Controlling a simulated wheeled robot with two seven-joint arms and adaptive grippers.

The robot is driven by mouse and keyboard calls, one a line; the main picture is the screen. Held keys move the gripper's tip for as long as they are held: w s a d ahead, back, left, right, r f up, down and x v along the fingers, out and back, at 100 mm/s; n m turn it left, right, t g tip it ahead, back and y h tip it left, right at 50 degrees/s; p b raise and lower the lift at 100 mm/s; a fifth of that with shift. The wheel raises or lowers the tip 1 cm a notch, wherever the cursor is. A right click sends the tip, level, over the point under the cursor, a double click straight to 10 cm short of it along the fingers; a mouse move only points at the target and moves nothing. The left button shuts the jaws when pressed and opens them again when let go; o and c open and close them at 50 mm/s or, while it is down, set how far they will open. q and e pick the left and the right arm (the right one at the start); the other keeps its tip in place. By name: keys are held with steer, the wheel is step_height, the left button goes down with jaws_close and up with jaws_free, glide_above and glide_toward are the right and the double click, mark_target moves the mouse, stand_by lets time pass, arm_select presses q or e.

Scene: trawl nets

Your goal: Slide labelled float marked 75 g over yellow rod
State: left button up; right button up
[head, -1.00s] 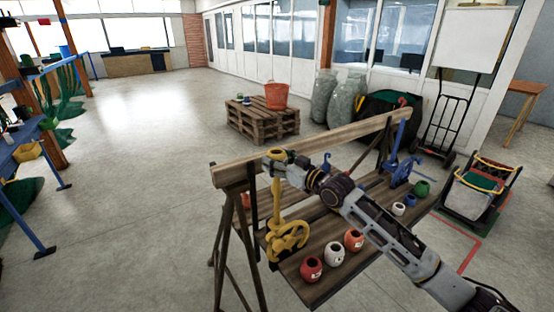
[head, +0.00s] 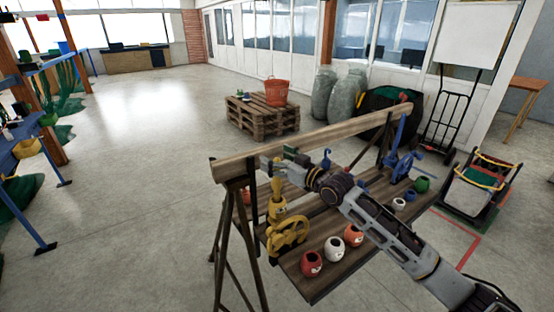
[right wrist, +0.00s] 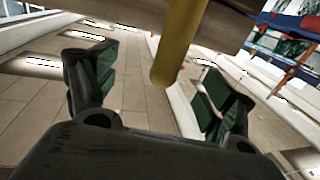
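A yellow float (head: 278,207) sits low around the yellow rod (head: 277,188), just above the yellow crank wheel (head: 288,237). Its label cannot be read from here. My right gripper (head: 280,160) is open and empty at the top of the rod. In the right wrist view, the end of the yellow rod (right wrist: 175,55) lies between the spread, green-padded fingers (right wrist: 160,95), with no float between them. My left gripper is not in view.
Red (head: 312,263), white (head: 334,249) and orange-red (head: 353,235) floats stand on the bench's near side; smaller white, blue and green (head: 421,185) ones stand farther right. A wooden beam (head: 300,145) runs behind. A blue rod with a crank (head: 402,165) stands at the right.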

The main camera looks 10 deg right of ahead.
stand_by(0.4)
steer(key=v, duration=1.2)
stand_by(0.6)
steer(key=shift+f, duration=0.15)
stand_by(1.8)
